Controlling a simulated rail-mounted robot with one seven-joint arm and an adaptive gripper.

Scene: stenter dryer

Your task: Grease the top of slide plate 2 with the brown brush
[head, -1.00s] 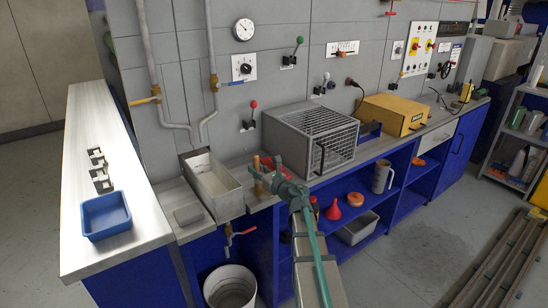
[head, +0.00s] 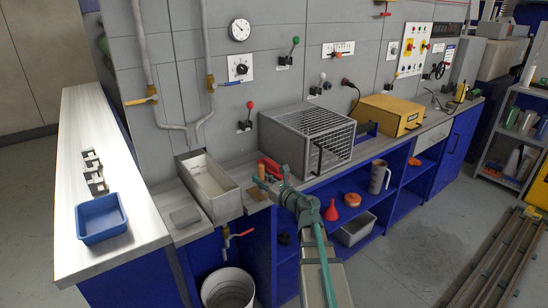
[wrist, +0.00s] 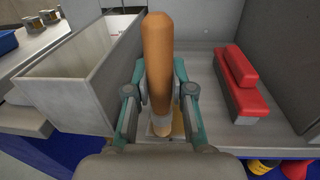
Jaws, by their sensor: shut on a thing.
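The brown brush stands upright with its rounded handle (wrist: 157,55) between my fingers in the wrist view. My gripper (wrist: 160,108) is shut on it; in the head view my gripper (head: 263,182) is at the counter just right of the grey trough. Several small metal slide plates stand in a row on the white bench (head: 93,172), far left of my gripper. I cannot read which is plate 2.
An open grey trough (head: 212,187) lies between my gripper and the white bench. A red brush (wrist: 242,82) lies right of my gripper. A blue tray (head: 102,218) sits on the bench's near end. A grey mesh-topped box (head: 308,138) stands on the counter to the right.

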